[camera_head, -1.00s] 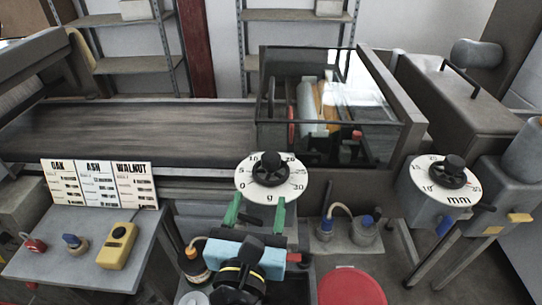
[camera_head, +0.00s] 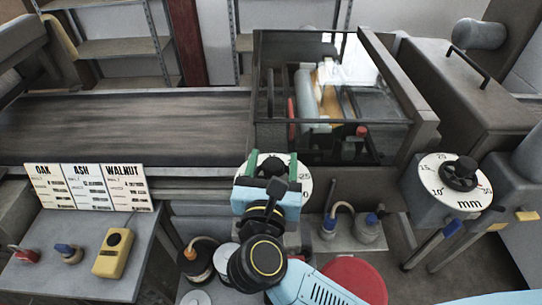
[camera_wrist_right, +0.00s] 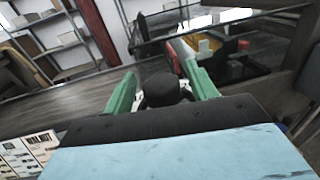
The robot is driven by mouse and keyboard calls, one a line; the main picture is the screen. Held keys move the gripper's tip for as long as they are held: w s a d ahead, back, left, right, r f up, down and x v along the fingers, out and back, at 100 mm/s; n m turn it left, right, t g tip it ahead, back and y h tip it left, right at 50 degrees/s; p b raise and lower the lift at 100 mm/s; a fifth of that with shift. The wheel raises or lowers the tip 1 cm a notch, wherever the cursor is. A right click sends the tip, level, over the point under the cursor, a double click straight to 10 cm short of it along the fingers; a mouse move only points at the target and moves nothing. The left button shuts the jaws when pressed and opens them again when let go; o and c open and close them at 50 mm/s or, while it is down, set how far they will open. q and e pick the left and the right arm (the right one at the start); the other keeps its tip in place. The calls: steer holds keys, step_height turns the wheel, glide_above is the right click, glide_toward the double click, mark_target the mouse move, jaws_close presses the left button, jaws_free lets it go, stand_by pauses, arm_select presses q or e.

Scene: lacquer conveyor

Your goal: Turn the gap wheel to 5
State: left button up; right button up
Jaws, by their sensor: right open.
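A round white dial marked g (camera_head: 304,176) with a black knob stands on the front of the machine. My right gripper (camera_head: 272,165) is over this dial and hides most of its face and its pointer. In the right wrist view its green fingers are open, one on each side of the black knob (camera_wrist_right: 162,90); I cannot tell whether they touch it. A second white dial, marked mm (camera_head: 436,190), stands to the right with its own black knob (camera_head: 459,173), clear of my gripper. I cannot tell from the labels which is the gap wheel. My left gripper is out of view.
A glass-sided hood (camera_head: 335,95) stands behind the g dial, over the conveyor belt (camera_head: 120,125). A table on the left carries a card (camera_head: 85,187) and a yellow box (camera_head: 114,252). Containers and a red round lid (camera_head: 352,279) lie below the dials.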

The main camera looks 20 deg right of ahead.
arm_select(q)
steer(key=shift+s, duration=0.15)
arm_select(e)
steer(key=shift+c, duration=0.7)
steer(key=c, duration=0.8)
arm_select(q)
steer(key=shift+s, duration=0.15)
